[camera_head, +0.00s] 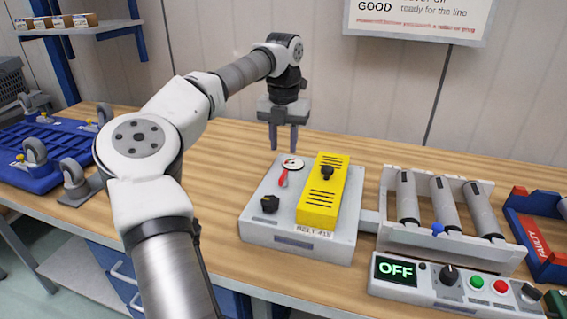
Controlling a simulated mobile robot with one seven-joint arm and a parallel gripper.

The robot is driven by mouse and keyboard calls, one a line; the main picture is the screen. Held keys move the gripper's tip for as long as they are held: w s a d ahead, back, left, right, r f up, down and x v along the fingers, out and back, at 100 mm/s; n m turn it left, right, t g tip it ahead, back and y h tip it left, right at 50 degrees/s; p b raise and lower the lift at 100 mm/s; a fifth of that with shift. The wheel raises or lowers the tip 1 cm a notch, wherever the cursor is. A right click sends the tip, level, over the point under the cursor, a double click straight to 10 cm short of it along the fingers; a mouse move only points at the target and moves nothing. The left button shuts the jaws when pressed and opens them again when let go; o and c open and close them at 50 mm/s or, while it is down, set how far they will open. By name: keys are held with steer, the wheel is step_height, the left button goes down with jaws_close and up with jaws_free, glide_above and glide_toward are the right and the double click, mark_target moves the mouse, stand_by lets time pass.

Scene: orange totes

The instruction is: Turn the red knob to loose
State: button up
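A light grey box (262,224) marked BELT stands on the wooden bench. On its top sit a round white dial (292,164) and a red lever-like knob (283,178) just in front of it. A black knob (269,204) is at the box's front left. A yellow cover (318,205) with a black knob (326,173) fills the right part. My gripper (284,146) points down behind and above the dial, apart from the red knob. Its two fingers show with a gap between them, and nothing is seen between them.
A roller conveyor (430,239) adjoins the box on the right. In front of it, a control panel (440,288) reads OFF. Bench behind my gripper is clear.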

step_height(320, 180, up, 6)
steer(key=shift+f, duration=0.25)
